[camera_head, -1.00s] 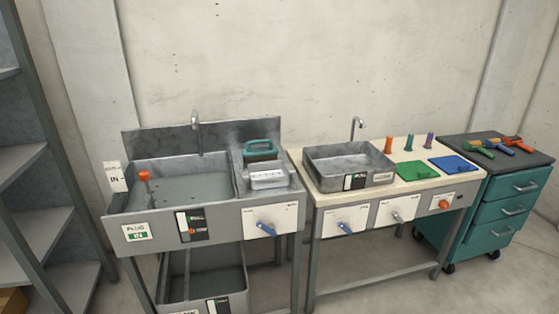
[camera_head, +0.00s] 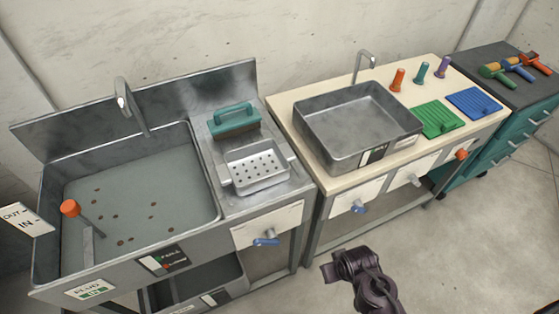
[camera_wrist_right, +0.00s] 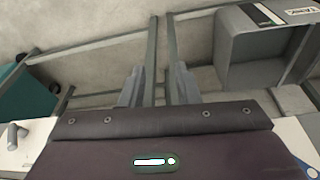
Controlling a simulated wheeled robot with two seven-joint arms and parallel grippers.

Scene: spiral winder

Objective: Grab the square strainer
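The square strainer (camera_head: 257,166) is a grey metal tray with holes in its floor and tabs at its sides. It lies on the metal ledge right of the large sink, in front of a teal-handled block (camera_head: 234,121). A dark part of my right arm (camera_head: 362,280) shows at the bottom of the head view, right of and below the strainer and apart from it. In the right wrist view the two grey fingers of my right gripper (camera_wrist_right: 158,82) stand apart with nothing between them. The strainer is not seen there. My left gripper is not in view.
The large sink (camera_head: 62,262) holds an orange-topped plug (camera_head: 71,209). A metal basin (camera_head: 352,138) stands on the cream counter (camera_head: 288,103), with green (camera_head: 437,118) and blue (camera_head: 474,102) mats beyond. Taps rise behind both. Lever handles stick out of the fronts. Floor is clear at lower right.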

